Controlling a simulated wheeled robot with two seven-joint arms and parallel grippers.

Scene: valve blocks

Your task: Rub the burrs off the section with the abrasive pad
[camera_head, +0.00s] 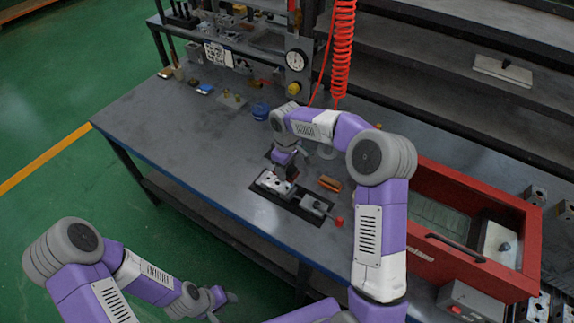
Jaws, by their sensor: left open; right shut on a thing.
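The section, a pale block with dark holes (268,184), lies in a vise (314,205) on the dark mat near the bench's front edge. My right gripper (286,168) points down just over the block's right part. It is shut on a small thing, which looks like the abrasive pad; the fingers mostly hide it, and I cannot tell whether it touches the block. Burrs are too small to make out. My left gripper (226,297) is open and empty, low in front of the bench, over the green floor.
An orange-brown block (330,184) lies behind the vise. The vise handle has a red knob (339,221). A red open drawer box (470,215) stands at right. A red coiled hose (343,50) hangs behind. The bench's left part (170,125) is clear.

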